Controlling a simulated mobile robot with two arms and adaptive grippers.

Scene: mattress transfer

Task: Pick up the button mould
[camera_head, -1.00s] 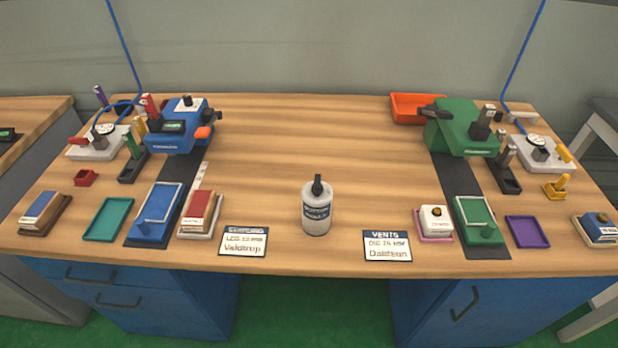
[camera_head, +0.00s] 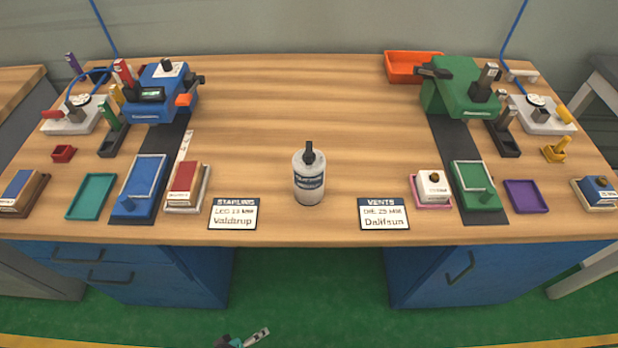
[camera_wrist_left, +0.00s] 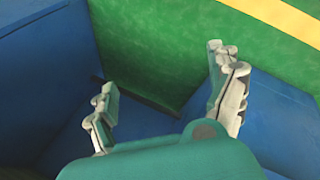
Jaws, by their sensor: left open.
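I cannot tell for sure which thing is the button mould. Candidates on the wooden bench (camera_head: 300,110) are small tools with coloured handles in a black holder (camera_head: 112,140) at the left and dark-handled ones in a black holder (camera_head: 503,140) at the right. A blue press (camera_head: 160,95) and a green press (camera_head: 460,95) stand near them. My left gripper (camera_head: 250,338) shows partly at the bottom of the head view, low in front of the bench. In the left wrist view its fingers (camera_wrist_left: 165,75) are apart and empty. My right gripper is not in view.
An orange tray (camera_head: 412,67) is at the back. Trays and boxes line both front sides. The back middle is clear. Blue cabinets (camera_head: 150,275) stand below.

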